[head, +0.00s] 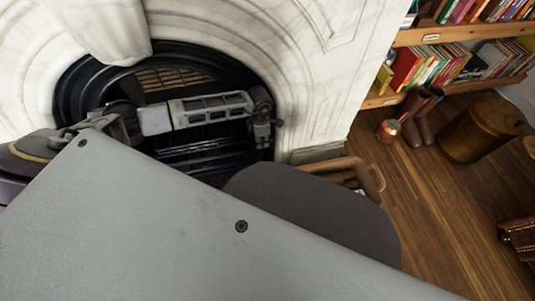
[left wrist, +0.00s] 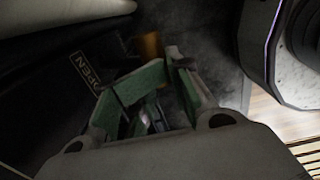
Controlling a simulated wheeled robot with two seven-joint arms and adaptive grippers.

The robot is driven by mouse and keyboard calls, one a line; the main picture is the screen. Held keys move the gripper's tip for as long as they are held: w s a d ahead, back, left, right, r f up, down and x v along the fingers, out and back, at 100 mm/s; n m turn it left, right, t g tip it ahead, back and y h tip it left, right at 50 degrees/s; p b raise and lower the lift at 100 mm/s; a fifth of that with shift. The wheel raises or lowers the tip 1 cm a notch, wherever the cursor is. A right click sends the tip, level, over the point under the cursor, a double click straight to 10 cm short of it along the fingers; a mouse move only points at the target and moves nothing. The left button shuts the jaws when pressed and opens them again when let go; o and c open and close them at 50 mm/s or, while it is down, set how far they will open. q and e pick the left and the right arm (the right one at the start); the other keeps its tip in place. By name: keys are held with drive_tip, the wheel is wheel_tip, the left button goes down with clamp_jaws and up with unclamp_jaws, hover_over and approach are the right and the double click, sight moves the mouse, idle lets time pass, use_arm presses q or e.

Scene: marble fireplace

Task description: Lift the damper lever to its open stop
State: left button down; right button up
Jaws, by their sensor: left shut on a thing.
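My left arm reaches from the left across the dark arched fireplace opening (head: 180,75). My left gripper (head: 264,130) is at the opening's right side. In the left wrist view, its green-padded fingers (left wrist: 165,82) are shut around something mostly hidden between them. A small brass-coloured piece (left wrist: 149,45), likely part of the damper lever, shows just beyond the fingers. My right gripper is out of view.
The white marble surround (head: 310,60) frames the opening closely around my left gripper. Bookshelves (head: 455,60), brown boots (head: 420,115), an orange tin (head: 388,130) and a round wooden container (head: 480,130) stand at right. Wooden floor (head: 430,200) is clear between.

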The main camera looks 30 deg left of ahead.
use_arm(q)
drive_tip(key=shift+w+d+r, duration=0.15)
drive_tip(key=shift+d+r, duration=0.1)
drive_tip(key=shift+r, duration=0.25)
drive_tip(key=c, duration=1.2)
unclamp_jaws()
drive_tip(key=shift+c, duration=0.2)
drive_tip(key=o, duration=1.2)
drive_tip(key=shift+a, duration=0.3)
drive_tip(key=shift+r+p, duration=0.1)
drive_tip(key=shift+p, duration=0.2)
wheel_tip(320, 180, up, 9)
drive_tip(key=p, duration=0.6)
